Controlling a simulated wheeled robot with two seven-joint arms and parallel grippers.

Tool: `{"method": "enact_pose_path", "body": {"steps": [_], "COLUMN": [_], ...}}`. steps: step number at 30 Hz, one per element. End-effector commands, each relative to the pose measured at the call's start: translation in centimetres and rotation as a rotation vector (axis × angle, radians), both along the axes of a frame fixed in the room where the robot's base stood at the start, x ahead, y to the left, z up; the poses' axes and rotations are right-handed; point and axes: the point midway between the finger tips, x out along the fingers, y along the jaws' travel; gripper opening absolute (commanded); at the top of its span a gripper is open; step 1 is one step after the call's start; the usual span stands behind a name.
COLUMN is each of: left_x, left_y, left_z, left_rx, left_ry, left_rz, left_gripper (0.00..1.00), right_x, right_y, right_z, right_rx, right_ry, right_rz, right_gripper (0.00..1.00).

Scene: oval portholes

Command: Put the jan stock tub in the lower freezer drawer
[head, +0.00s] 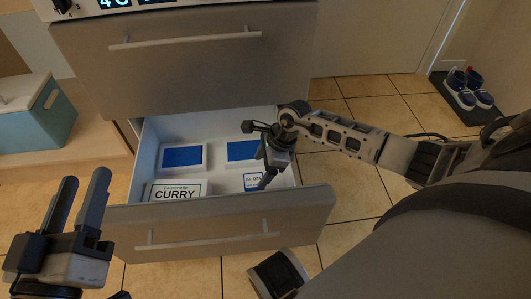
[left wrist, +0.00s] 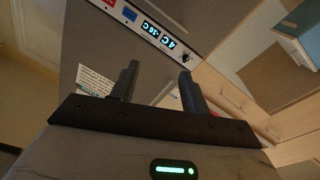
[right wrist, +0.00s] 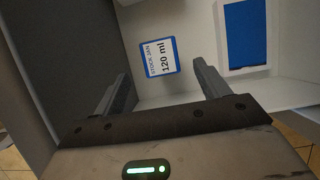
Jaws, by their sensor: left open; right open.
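The lower freezer drawer (head: 225,212) is pulled open. Inside it, at the front right, is a tub labelled "STOCK JAN 120 ml" (right wrist: 160,58), partly hidden by my right gripper in the head view, where its label (head: 253,181) shows. My right gripper (head: 268,180) reaches down into the drawer, open, its fingers apart; in the right wrist view the label lies beyond and between the fingertips, with nothing held. My left gripper (head: 84,190) is open and empty, left of the drawer and outside it.
Also in the drawer are a tub labelled CURRY (head: 176,191) at front left and two blue-topped tubs (head: 183,156) (head: 240,150) behind. The closed upper drawer (head: 190,60) is above. A teal box (head: 38,115) stands left; shoes (head: 467,90) lie on a mat at right.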

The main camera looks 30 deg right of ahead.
Motion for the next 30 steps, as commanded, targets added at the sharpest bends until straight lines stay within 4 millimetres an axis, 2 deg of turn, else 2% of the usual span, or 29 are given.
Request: {"method": "enact_pose_path", "body": {"steps": [1, 6, 24, 26, 29, 30], "left_x": [-0.3, -1.1, -1.2, -1.2, -1.1, -1.1], "left_y": [-0.1, -0.4, -0.4, -0.3, 0.1, 0.3], "left_z": [-0.3, -1.6, -1.8, -1.4, -0.3, 0.4], "left_rx": [-0.015, -0.045, -0.047, -0.039, -0.003, 0.02], "left_ry": [0.055, 0.16, 0.176, 0.181, 0.201, 0.212], "left_rz": [-0.006, -0.024, -0.027, -0.022, -0.001, 0.013], "left_gripper": [0.46, 0.46, 0.46, 0.46, 0.46, 0.46], "right_x": [-0.2, -0.4, -0.4, -0.4, -0.4, -0.4], "right_y": [-0.3, -0.8, -0.8, -0.8, -0.8, -0.8], "right_z": [1.0, 2.1, 2.4, 3.1, 5.7, 7.2], "right_rx": [-0.002, -0.001, 0.0, 0.0, 0.001, 0.001], "right_ry": [0.0, 0.001, 0.0, 0.0, -0.001, -0.001], "right_rz": [0.002, 0.001, 0.001, 0.001, 0.001, 0.001], "right_gripper": [0.74, 0.74, 0.74, 0.74, 0.74, 0.74]}}
